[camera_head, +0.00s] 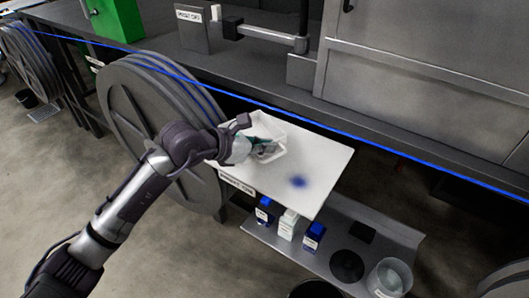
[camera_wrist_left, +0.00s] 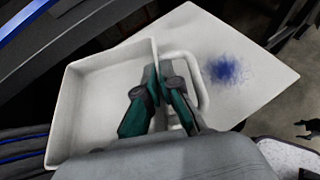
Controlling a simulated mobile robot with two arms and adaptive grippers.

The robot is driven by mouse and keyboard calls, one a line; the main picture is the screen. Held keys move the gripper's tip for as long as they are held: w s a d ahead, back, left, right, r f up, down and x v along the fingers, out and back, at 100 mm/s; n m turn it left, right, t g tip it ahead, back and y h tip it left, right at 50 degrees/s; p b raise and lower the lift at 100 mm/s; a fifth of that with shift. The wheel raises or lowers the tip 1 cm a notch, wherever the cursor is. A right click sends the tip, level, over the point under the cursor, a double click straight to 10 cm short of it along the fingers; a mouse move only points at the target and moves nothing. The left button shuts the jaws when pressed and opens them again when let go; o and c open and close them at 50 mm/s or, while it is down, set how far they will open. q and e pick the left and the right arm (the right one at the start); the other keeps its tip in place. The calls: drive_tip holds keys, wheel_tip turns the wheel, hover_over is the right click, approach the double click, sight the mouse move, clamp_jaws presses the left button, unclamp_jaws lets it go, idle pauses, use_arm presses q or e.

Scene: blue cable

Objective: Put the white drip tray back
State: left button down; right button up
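The white drip tray (camera_head: 272,129) is a shallow rectangular box with a looped handle on one side. It sits over the white board (camera_head: 325,172), near the board's back left part. In the left wrist view the tray (camera_wrist_left: 95,95) fills the left-middle, and its handle (camera_wrist_left: 202,95) is on the right. My left gripper (camera_head: 262,148) is at the tray's handle side. In the wrist view its teal fingers (camera_wrist_left: 158,82) close in around the tray's side wall, one inside and one on the handle side. Whether the tray touches the board cannot be told. My right gripper is not in view.
A blue stain (camera_head: 298,181) marks the board right of the tray. A blue cable (camera_head: 330,121) runs across above the board from a large grey reel (camera_head: 150,120). Small bottles (camera_head: 288,224) and a clear bucket (camera_head: 390,277) stand on the lower shelf (camera_head: 330,230).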

sight(264, 167)
use_arm(q)
drive_tip(key=shift+a+f, duration=0.2)
wheel_tip(264, 167, down, 3)
drive_tip(key=shift+f+p, duration=0.15)
drive_tip(key=shift+p, duration=0.6)
drive_tip(key=shift+f, duration=0.15)
drive_tip(key=shift+f, duration=0.1)
drive_tip(key=shift+f, duration=0.2)
drive_tip(key=c, duration=1.3)
unclamp_jaws()
drive_tip(key=shift+r, duration=0.1)
